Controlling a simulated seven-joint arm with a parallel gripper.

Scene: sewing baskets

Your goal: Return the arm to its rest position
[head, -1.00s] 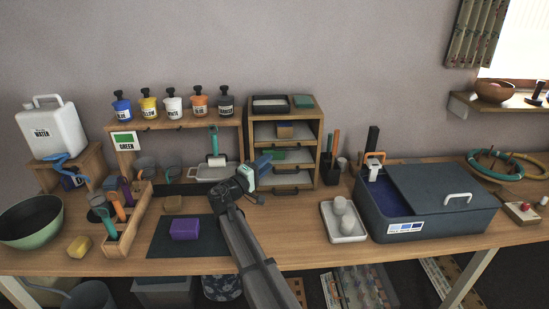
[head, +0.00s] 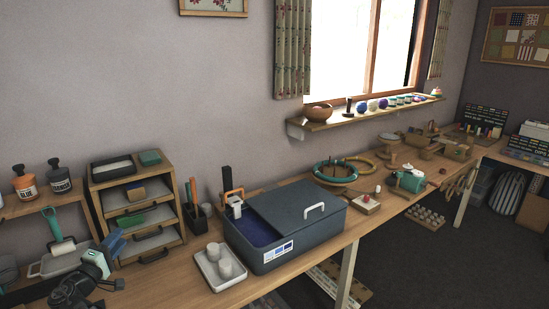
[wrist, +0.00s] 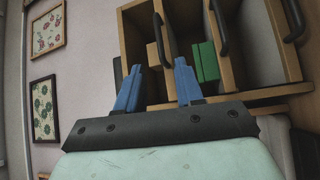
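My gripper (head: 115,243) is at the lower left of the head view, raised in front of the left side of the small wooden drawer unit (head: 183,205). In the wrist view its two blue fingers (wrist: 158,85) stand apart with a clear gap and nothing between them. The drawer unit fills the upper right of the wrist view, turned on its side. A green block (wrist: 206,62) and a tan block (wrist: 155,56) show in its drawers beyond the fingers. My arm runs out of the bottom left corner of the head view.
A blue-grey bin (head: 285,225) with a sliding lid stands right of the drawers. A white tray (head: 207,278) with white cups is before it. Paint bottles (head: 25,185) stand at left. Hoops (head: 336,172) and a teal machine (head: 408,181) lie further right.

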